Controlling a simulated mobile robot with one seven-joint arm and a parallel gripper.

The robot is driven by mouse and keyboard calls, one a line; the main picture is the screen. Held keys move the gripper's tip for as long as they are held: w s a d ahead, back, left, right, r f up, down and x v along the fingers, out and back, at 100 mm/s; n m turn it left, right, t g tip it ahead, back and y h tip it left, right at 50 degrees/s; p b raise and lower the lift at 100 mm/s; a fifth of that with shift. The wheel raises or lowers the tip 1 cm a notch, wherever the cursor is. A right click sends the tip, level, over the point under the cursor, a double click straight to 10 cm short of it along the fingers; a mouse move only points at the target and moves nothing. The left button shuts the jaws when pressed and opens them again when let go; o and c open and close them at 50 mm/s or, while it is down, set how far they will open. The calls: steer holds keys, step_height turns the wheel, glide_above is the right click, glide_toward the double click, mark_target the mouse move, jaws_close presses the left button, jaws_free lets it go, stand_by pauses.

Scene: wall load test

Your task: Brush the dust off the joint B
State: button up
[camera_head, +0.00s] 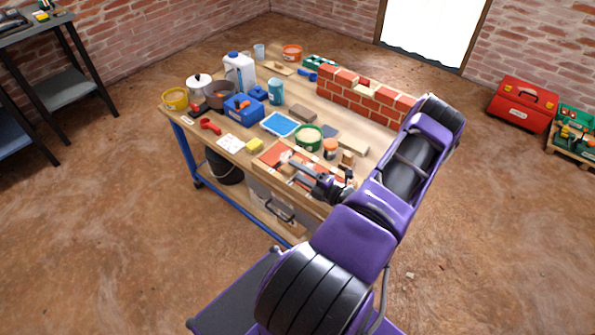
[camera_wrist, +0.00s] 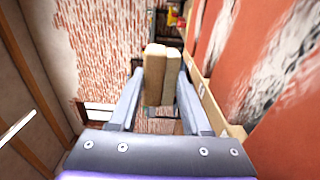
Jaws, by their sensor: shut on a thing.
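My gripper (camera_head: 296,170) is over the near edge of the workbench, at an orange-red board (camera_head: 268,158) with pale joint lines. In the wrist view my gripper (camera_wrist: 160,85) is shut on a tan wooden piece (camera_wrist: 154,72). Its far end is hidden, so I cannot tell whether it is a brush. The red board (camera_wrist: 234,55) fills the right of that view, beside the fingers, with greyish-white streaky patches (camera_wrist: 285,70) on it. I cannot read any joint labels, and the arm and gripper hide part of the board.
The workbench (camera_head: 357,132) carries a low brick wall (camera_head: 362,100), a blue tray (camera_head: 279,124), a green tub (camera_head: 307,138), an orange-lidded jar (camera_head: 330,149) and a yellow sponge (camera_head: 258,146) near the board. A white jug (camera_head: 239,72) stands farther back. Open floor surrounds the bench.

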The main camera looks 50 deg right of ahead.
steer(key=shift+r+p, duration=1.6)
steer(key=shift+r, duration=1)
steer(key=shift+r+p, duration=1.05)
steer(key=shift+r, duration=0.45)
